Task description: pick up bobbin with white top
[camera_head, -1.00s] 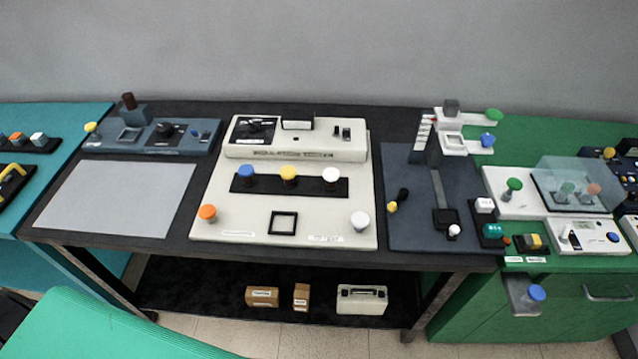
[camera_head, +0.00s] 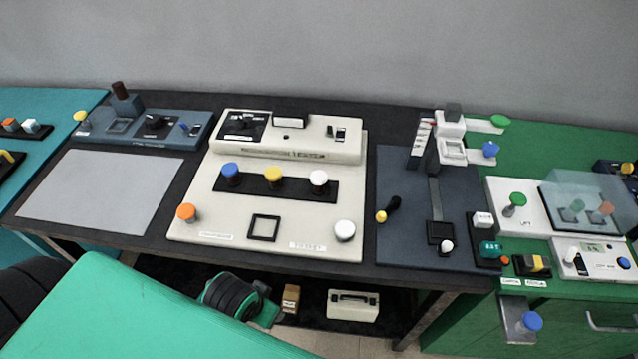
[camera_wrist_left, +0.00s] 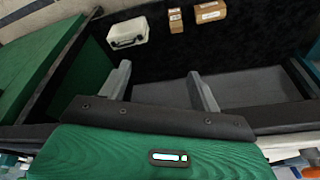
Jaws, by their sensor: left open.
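One white-topped bobbin (camera_head: 319,180) stands at the right end of a black rack (camera_head: 274,191) on the cream tester, beside a blue-topped bobbin (camera_head: 230,172) and a yellow-topped one (camera_head: 273,177). A second white-topped bobbin (camera_head: 345,230) stands at the tester's front right corner. An orange-topped bobbin (camera_head: 187,213) stands at its front left. My left gripper (camera_wrist_left: 160,88) is open and empty in the left wrist view, its two fingers apart, away from the bobbins and facing the lower shelf. My right gripper is out of view.
The dark table's front edge (camera_head: 300,262) lies between my left arm and the tester. A pale case (camera_head: 353,305) and a brown box (camera_head: 291,298) sit on the shelf below. A dark blue device (camera_head: 410,210) stands right of the tester. A bare grey plate (camera_head: 100,195) lies left.

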